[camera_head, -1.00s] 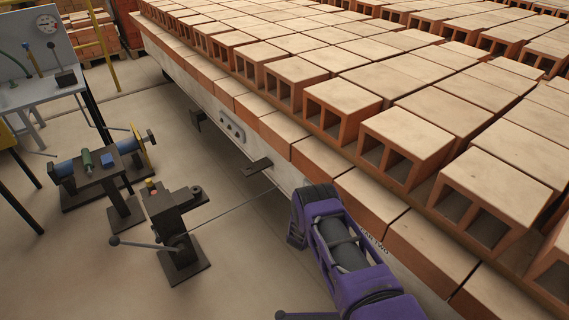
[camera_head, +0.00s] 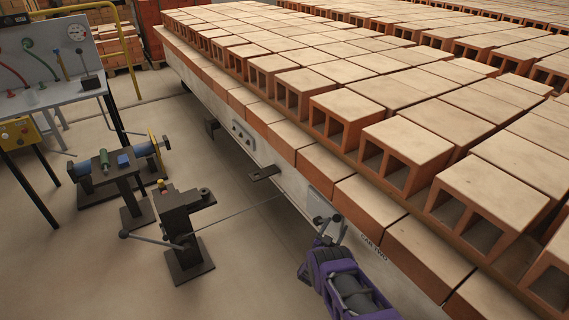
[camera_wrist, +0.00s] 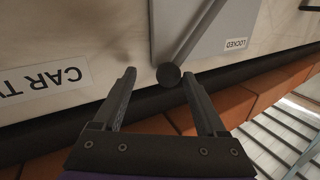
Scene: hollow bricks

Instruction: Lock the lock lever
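The lock lever is a grey rod ending in a dark round knob (camera_wrist: 168,75). It crosses a grey plate (camera_wrist: 172,22) on the car's side and runs up and right out of the wrist view. A LOCKED label (camera_wrist: 236,44) is on the plate, right of the rod. My gripper (camera_wrist: 159,78) is open, its fingertips on either side of the knob, which looks closer to the right finger; I cannot tell whether they touch. In the head view my gripper (camera_head: 328,221) is at the plate (camera_head: 320,201); lever and fingers are hard to separate there.
The car (camera_head: 265,165) carries rows of hollow bricks (camera_head: 338,103) just above the plate. A CAR TWO label (camera_wrist: 45,83) is beside it. A black bracket (camera_head: 264,173) sticks out farther along. A floor stand (camera_head: 183,222) with a handle is to the left, with open floor between.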

